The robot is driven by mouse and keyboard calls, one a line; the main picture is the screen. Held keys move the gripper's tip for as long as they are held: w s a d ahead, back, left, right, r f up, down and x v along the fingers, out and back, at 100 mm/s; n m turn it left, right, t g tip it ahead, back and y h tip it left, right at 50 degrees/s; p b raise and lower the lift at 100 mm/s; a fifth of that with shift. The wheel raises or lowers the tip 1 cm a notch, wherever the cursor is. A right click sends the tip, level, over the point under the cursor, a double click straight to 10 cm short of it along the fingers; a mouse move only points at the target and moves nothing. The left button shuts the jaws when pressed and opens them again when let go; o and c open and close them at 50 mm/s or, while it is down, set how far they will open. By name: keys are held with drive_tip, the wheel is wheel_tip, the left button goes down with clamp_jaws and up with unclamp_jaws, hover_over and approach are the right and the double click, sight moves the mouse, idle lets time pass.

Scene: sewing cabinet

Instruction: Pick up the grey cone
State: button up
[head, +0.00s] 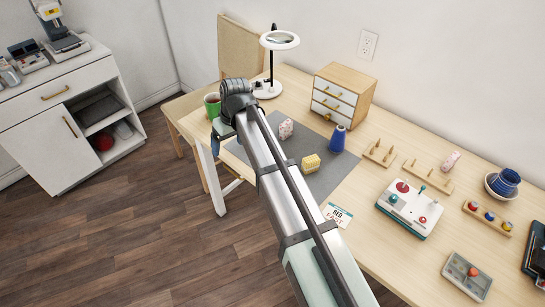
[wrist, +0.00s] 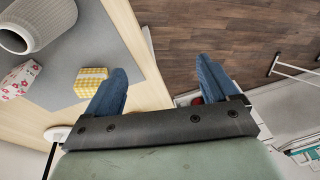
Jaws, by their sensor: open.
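The grey cone (wrist: 38,22) shows at the top left of the wrist view. It is pale, ribbed and has a dark round opening at one end, and the picture's edge cuts it off. I cannot make it out in the head view, where my arm covers part of the grey mat (head: 326,183). My gripper (wrist: 162,88) is open and empty, with its blue fingers apart near the table's edge and the floor behind them. The cone is apart from the fingers, up and left in the wrist view. In the head view the gripper (head: 216,140) is partly hidden by my arm.
A yellow checked block (head: 311,162), a floral piece (head: 286,129) and a blue cone-like thing (head: 338,138) are on the mat. A green mug (head: 212,105), a lamp (head: 268,88) and a drawer box (head: 343,92) stand behind. A chair (head: 241,47) is at the table's left end.

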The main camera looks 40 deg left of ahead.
drive_tip(key=w+d+r+n+t, duration=0.1)
drive_tip(key=w+d+r, duration=0.1)
drive_tip(key=w+r, duration=0.55)
drive_tip(key=w+d+f+h, duration=0.2)
drive_tip(key=w+d, duration=0.2)
drive_tip(key=d, duration=0.2)
wheel_tip(320, 180, down, 13)
drive_tip(key=shift+s+f, duration=0.1)
drive_tip(key=shift+s, duration=0.05)
drive_tip(key=shift+c, duration=0.3)
drive_tip(key=c, duration=1.1)
